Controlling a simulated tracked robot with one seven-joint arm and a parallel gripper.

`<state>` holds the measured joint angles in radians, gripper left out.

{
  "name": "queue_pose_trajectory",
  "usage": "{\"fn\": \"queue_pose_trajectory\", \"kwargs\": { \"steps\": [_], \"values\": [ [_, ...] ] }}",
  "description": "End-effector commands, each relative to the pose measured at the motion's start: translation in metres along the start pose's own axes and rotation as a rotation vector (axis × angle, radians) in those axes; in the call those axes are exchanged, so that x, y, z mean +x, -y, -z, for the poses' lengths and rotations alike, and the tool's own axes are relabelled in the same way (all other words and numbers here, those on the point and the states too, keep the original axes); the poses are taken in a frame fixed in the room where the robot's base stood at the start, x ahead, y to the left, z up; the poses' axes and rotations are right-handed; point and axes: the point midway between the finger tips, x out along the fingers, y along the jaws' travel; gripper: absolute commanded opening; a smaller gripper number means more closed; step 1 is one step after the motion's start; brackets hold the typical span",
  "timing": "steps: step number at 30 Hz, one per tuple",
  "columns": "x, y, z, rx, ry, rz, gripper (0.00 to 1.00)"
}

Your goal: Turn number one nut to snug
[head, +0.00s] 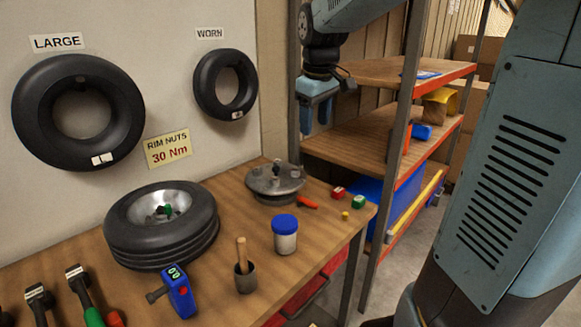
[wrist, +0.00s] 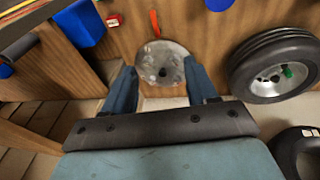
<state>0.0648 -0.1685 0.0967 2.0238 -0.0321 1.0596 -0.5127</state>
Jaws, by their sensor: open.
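A round metal rim plate (head: 275,184) with several upright studs or nuts lies on the wooden bench; no number is readable on them. It also shows in the wrist view (wrist: 165,62), between my fingers in the picture but beyond them. My gripper (head: 317,118) is up and to the right of the plate, in front of the shelves. In the wrist view my gripper (wrist: 163,72) has its two blue fingers wide apart and empty. A black-tyred wheel (head: 160,238) lies on the bench left of the plate, with a green piece (head: 167,209) at its hub.
On the bench are a blue-lidded jar (head: 285,236), a cup with a wooden stick (head: 245,277), a blue meter (head: 179,292), an orange tool (head: 307,203) and small red and green blocks (head: 358,202). Tools lie front left. Shelves (head: 395,130) stand right; tyres hang behind.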

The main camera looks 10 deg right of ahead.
Motion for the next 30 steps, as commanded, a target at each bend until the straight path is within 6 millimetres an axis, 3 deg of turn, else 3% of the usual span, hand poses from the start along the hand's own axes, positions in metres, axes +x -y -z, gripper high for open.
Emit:
{"fn": "queue_pose_trajectory", "kwargs": {
  "steps": [6,15,22,30],
  "values": [
    [0.031,-0.029,0.050,-0.149,0.056,0.049,0.57],
    [0.085,-0.067,0.109,-0.346,0.111,0.129,0.57],
    [0.117,-0.084,0.135,-0.447,0.129,0.175,0.57],
    [0.134,-0.087,0.140,-0.479,0.135,0.192,0.57]
  ]
}}
